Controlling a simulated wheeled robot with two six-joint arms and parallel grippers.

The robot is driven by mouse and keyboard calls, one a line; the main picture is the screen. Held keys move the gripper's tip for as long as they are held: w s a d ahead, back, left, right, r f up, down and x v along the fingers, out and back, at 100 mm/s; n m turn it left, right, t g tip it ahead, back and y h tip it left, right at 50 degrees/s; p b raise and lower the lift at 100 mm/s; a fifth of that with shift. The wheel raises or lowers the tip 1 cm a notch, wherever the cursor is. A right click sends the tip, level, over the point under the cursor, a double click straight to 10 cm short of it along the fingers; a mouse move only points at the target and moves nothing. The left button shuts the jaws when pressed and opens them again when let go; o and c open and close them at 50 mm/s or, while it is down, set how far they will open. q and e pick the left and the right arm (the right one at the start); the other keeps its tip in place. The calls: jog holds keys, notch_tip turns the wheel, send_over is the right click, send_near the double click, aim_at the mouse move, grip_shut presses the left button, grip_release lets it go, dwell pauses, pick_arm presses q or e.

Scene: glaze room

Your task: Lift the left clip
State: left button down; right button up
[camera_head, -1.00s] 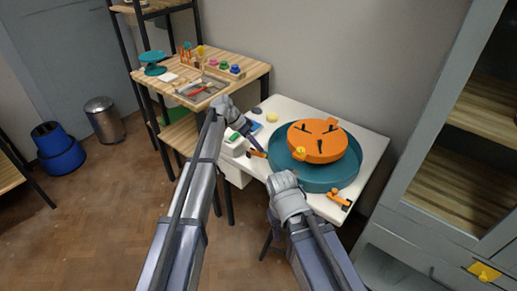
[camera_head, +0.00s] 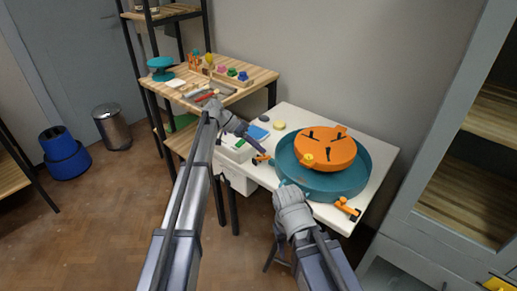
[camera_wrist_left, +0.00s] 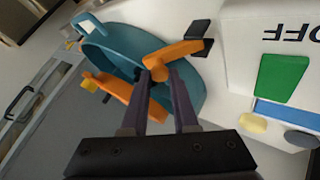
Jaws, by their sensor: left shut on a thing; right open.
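The left clip (camera_head: 261,159) is orange with a dark end and is at the left side of the teal basin in the head view. My left gripper (camera_head: 262,152) reaches it from above. In the left wrist view, the fingers of my left gripper (camera_wrist_left: 160,76) are shut on the middle of the orange clip (camera_wrist_left: 182,50), whose black end points up and right. I cannot tell whether the clip is clear of the table. My right gripper (camera_head: 284,186) is at the basin's front edge, holding nothing visible; its fingertips are mostly hidden.
The teal basin (camera_head: 362,178) holds an orange disc (camera_head: 336,147) with dark slots and a yellow knob. A second orange clip (camera_head: 346,207) sits at the white table's (camera_head: 376,147) front right. A box with a green switch (camera_wrist_left: 282,78) stands beside the left clip.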

pick_arm(q)
jog(key=shift+a, duration=0.1)
jog(key=c, duration=0.7)
grip_release()
jog(key=p+v, duration=0.5)
jog(key=v, duration=0.2)
jog(key=shift+a+r, duration=0.25)
jog(key=shift+r, duration=0.05)
